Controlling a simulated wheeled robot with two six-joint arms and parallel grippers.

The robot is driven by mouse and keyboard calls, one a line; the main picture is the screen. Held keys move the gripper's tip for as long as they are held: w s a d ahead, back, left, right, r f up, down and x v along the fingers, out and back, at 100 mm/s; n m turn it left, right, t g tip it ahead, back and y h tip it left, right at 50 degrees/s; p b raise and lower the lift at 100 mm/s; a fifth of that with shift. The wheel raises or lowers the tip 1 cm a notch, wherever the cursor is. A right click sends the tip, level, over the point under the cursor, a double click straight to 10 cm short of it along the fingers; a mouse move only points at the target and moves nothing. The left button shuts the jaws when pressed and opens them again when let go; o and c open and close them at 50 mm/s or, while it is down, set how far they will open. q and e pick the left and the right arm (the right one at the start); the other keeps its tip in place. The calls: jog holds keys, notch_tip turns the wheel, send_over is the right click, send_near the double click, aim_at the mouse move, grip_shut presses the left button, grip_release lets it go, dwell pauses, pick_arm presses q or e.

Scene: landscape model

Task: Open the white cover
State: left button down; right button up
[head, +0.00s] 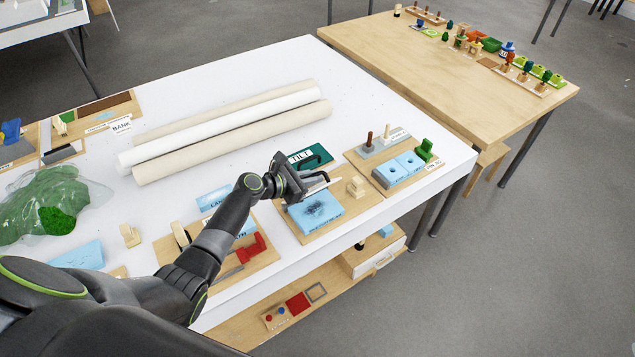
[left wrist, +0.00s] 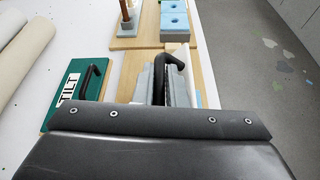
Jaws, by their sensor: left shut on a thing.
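My left gripper (head: 307,183) is over the wooden board (head: 345,208) near the table's right part, at the rear edge of a light blue block (head: 315,212) with dark specks. A narrow white piece (head: 320,184) shows right at its jaws and may be the white cover. In the left wrist view, a black hooked part (left wrist: 172,58) and a white strip (left wrist: 178,48) stand just beyond the wrist housing. My right gripper is not in view.
A green TILT board (head: 310,158) with a black handle lies just behind the gripper. A board with blue blocks (head: 400,168) and a green piece is to the right. Long rolls (head: 230,130) lie behind. A wooden table (head: 450,55) with small models stands beyond.

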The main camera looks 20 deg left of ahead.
pick_arm(q)
jog(key=w+a+n+g+h+b, duration=0.2)
jog(key=w+a+n+b, duration=0.2)
jog(key=a+n+b, duration=0.1)
jog(key=shift+w+a+r+h, duration=0.15)
jog(key=shift+w+a+h, duration=0.25)
jog(key=shift+a, duration=0.2)
dwell(0.3)
jog(key=c, duration=1.8)
grip_release()
jog(key=shift+o, duration=0.2)
jog(key=b+v, duration=0.1)
jog(key=v, duration=1.6)
jog(key=shift+a, duration=0.2)
jog(key=shift+s, duration=0.15)
